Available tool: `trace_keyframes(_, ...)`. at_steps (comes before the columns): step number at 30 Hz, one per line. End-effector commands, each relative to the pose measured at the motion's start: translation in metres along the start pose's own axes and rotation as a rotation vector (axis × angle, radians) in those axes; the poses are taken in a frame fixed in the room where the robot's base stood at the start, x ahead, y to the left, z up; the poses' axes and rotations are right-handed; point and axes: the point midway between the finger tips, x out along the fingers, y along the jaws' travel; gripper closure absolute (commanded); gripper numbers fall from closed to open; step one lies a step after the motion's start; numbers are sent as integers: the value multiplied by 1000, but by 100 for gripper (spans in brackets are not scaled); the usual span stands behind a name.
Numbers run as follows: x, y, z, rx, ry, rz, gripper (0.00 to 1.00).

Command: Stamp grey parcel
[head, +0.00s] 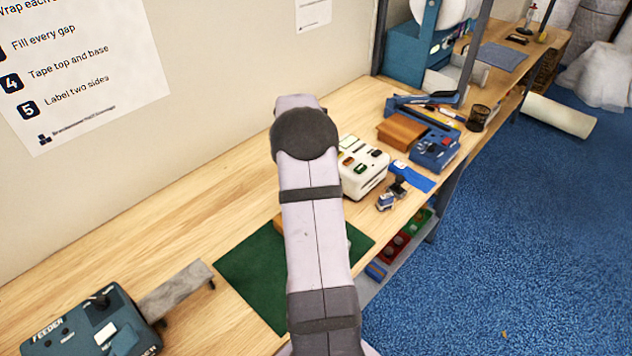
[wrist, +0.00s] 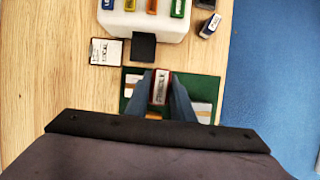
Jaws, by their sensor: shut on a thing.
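In the wrist view, my gripper (wrist: 160,92) is shut on a small dark-red block with a white label, which looks like a stamp (wrist: 160,87). It is above the green mat (wrist: 169,75). Pale and brownish pieces show on the mat on both sides of the fingers, one at the left (wrist: 132,82) and one at the right (wrist: 203,86). I cannot tell which is the grey parcel; the fingers and wrist hide much of the mat. In the head view my arm covers the gripper and part of the green mat (head: 250,275).
A white rack (wrist: 119,22) with several coloured, labelled blocks stands beyond the mat. A black pad (wrist: 143,47) and a printed card (wrist: 106,51) lie beside it. Small stamps (head: 386,201) stand near the bench's right edge. A feeder (head: 85,325) is at the left.

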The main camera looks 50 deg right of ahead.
Motion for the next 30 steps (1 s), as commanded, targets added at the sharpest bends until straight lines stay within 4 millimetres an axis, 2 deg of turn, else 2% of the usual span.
trace_keyframes(7, -6, -46, -16, 32, 3, -19, 93)
trace_keyframes(12, 0, -91, -46, 191, 3, -87, 93)
trace_keyframes(17, 6, -120, -67, 360, 1, -156, 93)
trace_keyframes(20, 7, -129, -72, 474, 0, -202, 93)
trace_keyframes(24, 6, -132, -72, 624, -1, -262, 93)
trace_keyframes(30, 6, -133, -72, 697, 0, -294, 93)
